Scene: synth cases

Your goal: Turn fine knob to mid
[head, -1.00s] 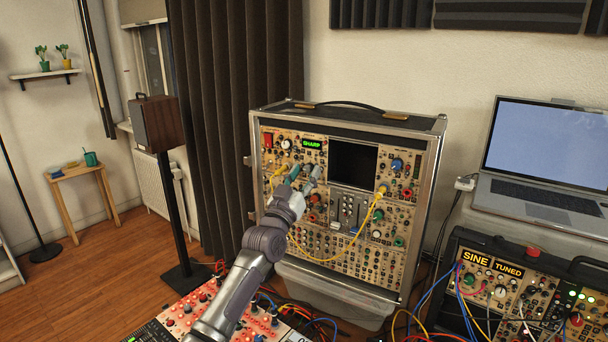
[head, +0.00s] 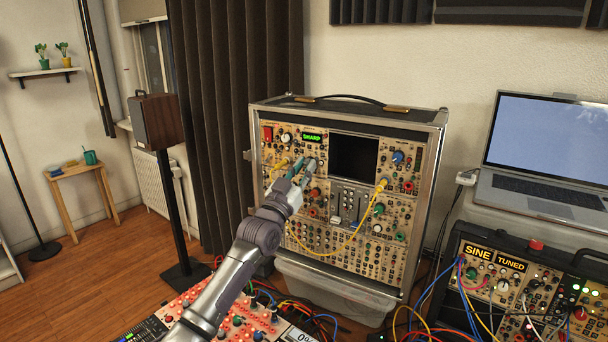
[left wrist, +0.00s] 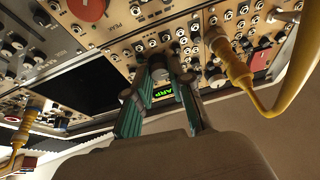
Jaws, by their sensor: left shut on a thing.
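The tan synth case (head: 436,150) stands upright against the wall, its panel full of knobs and jacks. My left gripper (head: 306,167) reaches the panel just below this display. In the left wrist view its teal-padded fingers are shut on a small dark knob (left wrist: 158,68), which I take to be the fine knob. The fingers hide most of it, and I cannot read its label or pointer. The display also shows in the left wrist view (left wrist: 162,91), partly covered by a finger. My right gripper is out of view.
A yellow cable (head: 350,238) loops across the panel, and its plugs (left wrist: 236,72) stand out close beside the fingers. A second synth case (head: 530,290) showing SINE and TUNED and a laptop (head: 545,150) are at right. A red panel (head: 225,310) lies below my arm.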

